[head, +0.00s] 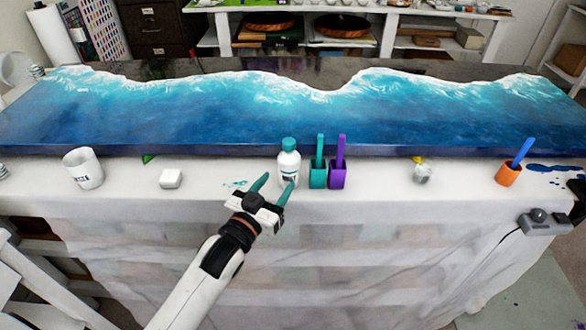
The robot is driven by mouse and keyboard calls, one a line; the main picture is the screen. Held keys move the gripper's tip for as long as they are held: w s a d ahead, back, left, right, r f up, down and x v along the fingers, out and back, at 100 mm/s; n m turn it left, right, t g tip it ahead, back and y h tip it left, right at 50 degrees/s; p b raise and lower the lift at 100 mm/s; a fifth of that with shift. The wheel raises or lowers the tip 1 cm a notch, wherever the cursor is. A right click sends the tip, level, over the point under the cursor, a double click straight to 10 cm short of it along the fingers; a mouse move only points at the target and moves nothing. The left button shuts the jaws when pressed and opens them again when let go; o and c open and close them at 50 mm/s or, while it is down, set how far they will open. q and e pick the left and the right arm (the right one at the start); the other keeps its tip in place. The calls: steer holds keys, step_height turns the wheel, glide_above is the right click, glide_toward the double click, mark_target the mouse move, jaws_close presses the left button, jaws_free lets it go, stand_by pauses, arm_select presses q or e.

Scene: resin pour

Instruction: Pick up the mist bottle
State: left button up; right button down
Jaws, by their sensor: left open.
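My right gripper is not in view.
Teal (318,176) and purple (338,178) cups with sticks stand close right of the bottle. A white block (171,179) and mug (83,169) are left; an orange cup (509,175) is far right. The blue wave slab (200,125) lies behind.

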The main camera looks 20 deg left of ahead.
mark_target(284, 173)
arm_select(q)
steer(key=shift+w+d, duration=0.2)
steer(key=shift+w, duration=0.8)
steer(key=shift+w+d+p, duration=0.25)
steer(key=shift+w+p, duration=0.1)
steer(key=shift+w, duration=1)
steer(key=shift+w+d+p, duration=0.25)
steer(key=shift+w+p, duration=0.1)
steer(key=shift+w, duration=0.95)
steer(key=shift+r, duration=0.1)
steer(key=c, duration=0.8)
